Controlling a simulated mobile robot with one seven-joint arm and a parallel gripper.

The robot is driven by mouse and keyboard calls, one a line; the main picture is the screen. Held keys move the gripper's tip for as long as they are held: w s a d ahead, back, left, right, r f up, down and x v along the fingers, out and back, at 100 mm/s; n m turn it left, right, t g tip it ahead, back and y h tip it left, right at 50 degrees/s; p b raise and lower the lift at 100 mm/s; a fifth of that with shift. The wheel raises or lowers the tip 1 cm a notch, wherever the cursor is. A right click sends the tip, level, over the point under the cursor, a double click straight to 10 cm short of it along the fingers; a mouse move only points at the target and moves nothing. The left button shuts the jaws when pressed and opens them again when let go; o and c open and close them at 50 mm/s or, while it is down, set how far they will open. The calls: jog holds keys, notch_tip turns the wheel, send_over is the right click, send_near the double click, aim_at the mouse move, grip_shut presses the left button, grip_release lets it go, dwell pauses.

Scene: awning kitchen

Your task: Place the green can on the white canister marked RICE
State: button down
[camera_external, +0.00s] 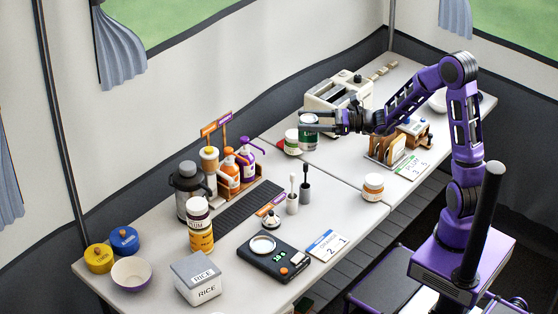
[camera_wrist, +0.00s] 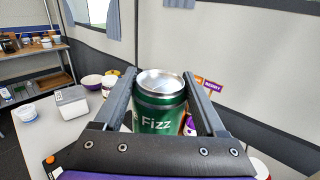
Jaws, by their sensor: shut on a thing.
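A green can marked Fizz with a silver lid (camera_wrist: 160,118) stands upright between the two fingers of my gripper (camera_wrist: 158,76) in the wrist view. My gripper is shut on it. In the external view the can (camera_external: 308,137) is near the back of the table, partly hidden by my gripper (camera_external: 301,120). I cannot tell how high its base is above the table. The white, square canister marked RICE (camera_external: 206,293) stands at the table's front left, well away from the can. A white box that looks like it shows in the wrist view (camera_wrist: 72,104). Its grey top looks bare.
A white-and-green tub (camera_external: 291,147) is close to the can. Bottles (camera_external: 230,175), a grey flask (camera_external: 186,190) and a stacked plum jar (camera_external: 197,209) stand between the can and the canister. A black scale (camera_external: 268,262) lies right of the canister. A toaster (camera_external: 325,95) is behind.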

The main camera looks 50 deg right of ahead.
jog(key=w+a+n+g+y, duration=0.2)
jog(key=w+a, duration=0.3)
jog(key=a, duration=0.7)
jog(key=s+a+n+g+y+b, duration=0.25)
jog(key=a+g, duration=0.25)
jog(key=a, duration=3)
notch_tip(320, 180, down, 15)
jog(key=s+a, duration=0.1)
jog(key=shift+n, duration=0.45)
jog(key=shift+y, duration=0.25)
jog(key=shift+f+b, duration=0.15)
jog(key=shift+b, duration=0.2)
grip_release()
